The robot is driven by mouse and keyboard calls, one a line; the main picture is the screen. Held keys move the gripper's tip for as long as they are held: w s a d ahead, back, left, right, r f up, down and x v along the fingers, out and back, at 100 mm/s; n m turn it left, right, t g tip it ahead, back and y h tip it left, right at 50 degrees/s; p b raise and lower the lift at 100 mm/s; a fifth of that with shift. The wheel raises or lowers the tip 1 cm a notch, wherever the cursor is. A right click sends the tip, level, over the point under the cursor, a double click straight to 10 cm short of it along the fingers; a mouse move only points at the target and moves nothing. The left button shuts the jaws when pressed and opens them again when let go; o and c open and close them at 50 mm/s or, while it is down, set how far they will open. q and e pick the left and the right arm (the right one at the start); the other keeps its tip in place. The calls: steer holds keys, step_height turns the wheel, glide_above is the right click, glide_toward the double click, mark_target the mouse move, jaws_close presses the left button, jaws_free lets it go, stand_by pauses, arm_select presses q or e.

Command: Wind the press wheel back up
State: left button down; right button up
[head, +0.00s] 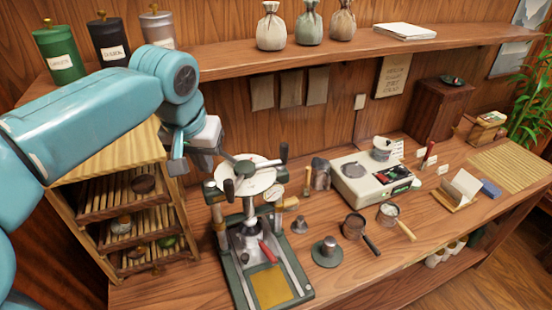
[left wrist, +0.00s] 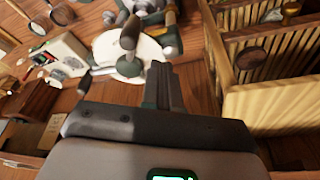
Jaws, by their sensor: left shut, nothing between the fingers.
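The press (head: 297,268) stands on the bench with a green frame and a yellow plate on its base. Its wheel sits at the top, with dark upright knobs, one at the right (head: 284,152) and one at the front left (head: 228,188); a pale round disc (head: 262,178) lies at the same level. In the left wrist view the pale disc (left wrist: 110,48) and a dark knob (left wrist: 130,32) show beyond my fingers. My left gripper (head: 215,160) is shut and empty, just left of the wheel; its fingers also show in the left wrist view (left wrist: 164,88). My right gripper is not in view.
A slatted wooden rack (head: 178,205) with tea cakes stands close on the left. A scale (head: 370,185), small tools and strainers (head: 354,226) lie to the right of the press. A shelf (head: 360,50) with jars and sacks runs above.

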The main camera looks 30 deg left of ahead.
arm_select(q)
steer(key=shift+w, duration=0.1)
steer(key=shift+f, duration=0.1)
step_height(320, 180, down, 4)
steer(key=b, duration=0.3)
steer(key=shift+d+f+b, duration=0.1)
steer(key=shift+f+b, duration=0.15)
steer(key=shift+b, duration=0.15)
steer(key=shift+d, duration=0.2)
steer(key=shift+w+d, duration=0.25)
steer(key=shift+d, duration=0.55)
steer(key=shift+d, duration=0.1)
